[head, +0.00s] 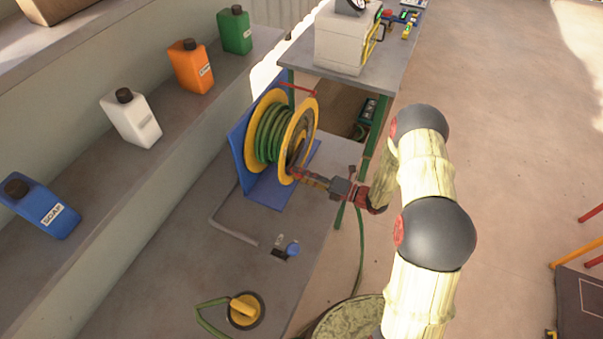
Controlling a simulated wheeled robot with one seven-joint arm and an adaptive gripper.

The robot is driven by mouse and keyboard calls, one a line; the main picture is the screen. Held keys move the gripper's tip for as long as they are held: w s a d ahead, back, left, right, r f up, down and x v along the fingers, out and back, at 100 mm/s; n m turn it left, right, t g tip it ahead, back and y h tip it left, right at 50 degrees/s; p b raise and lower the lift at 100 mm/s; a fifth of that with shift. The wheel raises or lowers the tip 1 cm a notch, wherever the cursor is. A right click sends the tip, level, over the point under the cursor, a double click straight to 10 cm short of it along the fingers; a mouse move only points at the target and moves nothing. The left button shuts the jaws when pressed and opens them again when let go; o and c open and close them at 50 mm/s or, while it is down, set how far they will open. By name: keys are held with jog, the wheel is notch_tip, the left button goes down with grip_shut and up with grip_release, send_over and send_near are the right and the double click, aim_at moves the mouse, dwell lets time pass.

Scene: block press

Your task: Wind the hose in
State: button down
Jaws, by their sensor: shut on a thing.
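The hose reel (306,118) has yellow side discs and stands on a blue bracket (262,188) on the grey bench. Several turns of green hose (268,132) are wound on its drum. My gripper (296,174) reaches in from the right to the lower front of the near disc. It is shut at the reel's crank, apparently on the handle, which its fingers hide. A green hose length (361,250) hangs down past the bench's right edge toward a round tub (345,318). Another short green hose (203,318) lies by a yellow fitting (243,309) at the bench front.
A blue-knobbed valve (292,249) with a grey pipe is on the bench. Blue, white, orange and green bottles (190,67) line the left ledge. A white box machine (345,40) stands on the table behind.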

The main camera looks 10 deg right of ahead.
jog(key=shift+w+r, duration=0.1)
jog(key=c, duration=1.5)
grip_release()
jog(key=shift+o, duration=0.4)
jog(key=shift+d, duration=0.1)
jog(key=v, duration=1.2)
